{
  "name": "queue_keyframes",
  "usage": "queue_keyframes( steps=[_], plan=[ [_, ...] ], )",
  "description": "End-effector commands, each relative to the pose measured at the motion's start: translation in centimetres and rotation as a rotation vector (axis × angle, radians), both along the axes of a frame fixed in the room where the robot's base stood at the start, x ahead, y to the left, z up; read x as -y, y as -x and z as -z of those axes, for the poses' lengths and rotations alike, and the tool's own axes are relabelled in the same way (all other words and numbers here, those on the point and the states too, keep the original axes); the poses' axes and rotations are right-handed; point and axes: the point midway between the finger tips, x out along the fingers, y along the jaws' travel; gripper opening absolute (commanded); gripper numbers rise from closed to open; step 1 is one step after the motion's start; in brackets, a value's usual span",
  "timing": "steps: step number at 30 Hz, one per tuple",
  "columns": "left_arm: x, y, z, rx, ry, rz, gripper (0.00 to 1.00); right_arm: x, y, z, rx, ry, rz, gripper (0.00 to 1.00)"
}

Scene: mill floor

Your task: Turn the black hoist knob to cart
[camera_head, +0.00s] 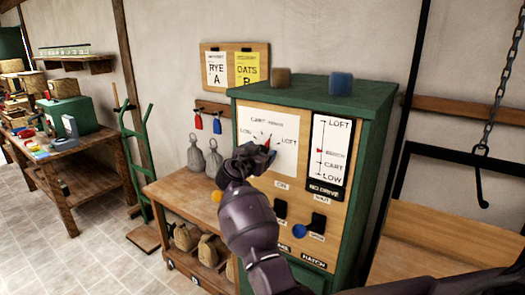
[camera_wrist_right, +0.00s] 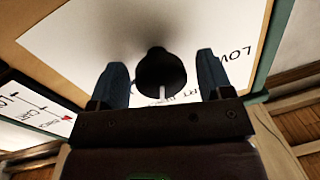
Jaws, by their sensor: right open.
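The black hoist knob (camera_wrist_right: 161,74) shows in the right wrist view, on a white dial card. It sits between the two blue fingers of my right gripper (camera_wrist_right: 161,62), with gaps on both sides. A pale line runs on the knob. The gripper mostly hides the knob there. My left gripper is in neither view.
The dial is on a green cabinet (camera_head: 381,150). A gauge (camera_head: 331,160) beside it has a red marker near its middle. Black switches and a blue button (camera_head: 299,231) are below. A bench (camera_head: 165,190) with grey sacks stands left; a chain hook (camera_head: 481,185) hangs right.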

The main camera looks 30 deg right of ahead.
Motion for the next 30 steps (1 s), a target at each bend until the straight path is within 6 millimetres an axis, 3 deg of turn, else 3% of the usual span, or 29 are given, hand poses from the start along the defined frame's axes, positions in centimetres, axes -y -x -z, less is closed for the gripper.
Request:
queue_keyframes(
  steps=[10, 19, 30],
  plan=[
    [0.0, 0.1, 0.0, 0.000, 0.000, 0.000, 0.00, -0.1, 0.0, 0.0, 0.000, 0.000, 0.000, 0.71],
    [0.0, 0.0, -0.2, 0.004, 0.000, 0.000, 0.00, -0.1, 0.0, 0.0, 0.000, 0.000, 0.000, 0.26],
    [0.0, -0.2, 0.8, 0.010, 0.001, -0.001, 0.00, -0.1, 0.0, 0.2, -0.023, 0.011, 0.000, 0.24]
  ],
)
